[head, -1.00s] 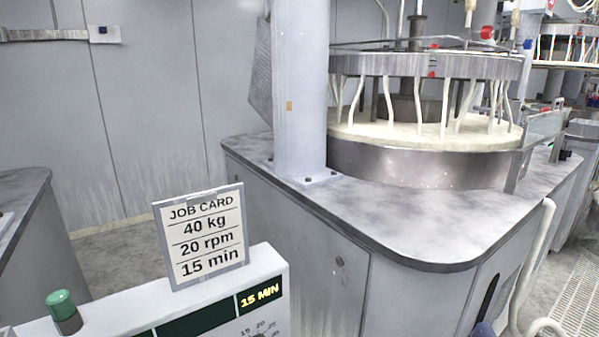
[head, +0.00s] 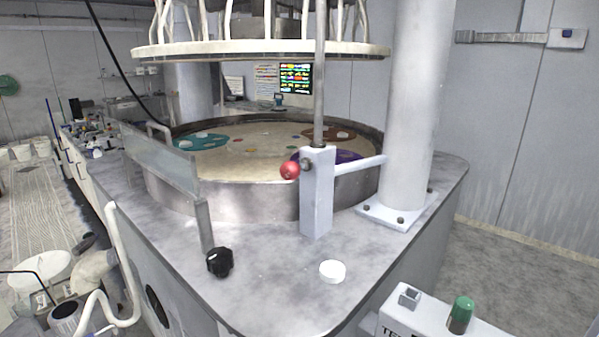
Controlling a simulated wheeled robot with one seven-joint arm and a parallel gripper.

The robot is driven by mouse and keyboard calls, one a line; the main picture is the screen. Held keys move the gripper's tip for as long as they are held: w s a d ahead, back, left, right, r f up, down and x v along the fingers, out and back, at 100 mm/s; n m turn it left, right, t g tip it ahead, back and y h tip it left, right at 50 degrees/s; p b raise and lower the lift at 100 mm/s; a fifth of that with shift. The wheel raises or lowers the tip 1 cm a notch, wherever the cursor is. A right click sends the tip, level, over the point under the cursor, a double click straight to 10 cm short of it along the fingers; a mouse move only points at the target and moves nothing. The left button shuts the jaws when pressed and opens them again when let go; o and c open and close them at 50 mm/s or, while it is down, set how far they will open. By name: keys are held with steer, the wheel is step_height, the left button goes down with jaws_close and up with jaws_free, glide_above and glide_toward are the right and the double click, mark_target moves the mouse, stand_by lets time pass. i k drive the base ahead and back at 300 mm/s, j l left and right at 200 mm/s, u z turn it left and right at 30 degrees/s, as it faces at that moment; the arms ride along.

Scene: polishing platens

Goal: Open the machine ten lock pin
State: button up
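A machine with a round platen stands in the middle of the head view. A red ball knob (head: 289,171), which looks like the lock pin's handle, sticks out on the left of a light grey square post (head: 317,195). The post stands on the machine's grey top, and a vertical rod (head: 320,75) rises from it. The knob is out from the post on a short dark collar. How far the pin is in cannot be told. The upper plate (head: 260,50) hangs raised above the lower platen (head: 245,160). My gripper is not in view.
A control box (head: 450,315) with a green button (head: 460,313) and a partly cut-off label stands at the lower right. A black knob (head: 219,262) and a white disc (head: 332,271) are on the front of the top. A clear guard (head: 160,158) stands left. Floor shows at right.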

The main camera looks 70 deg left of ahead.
mark_target(290, 170)
steer(key=u, duration=1.85)
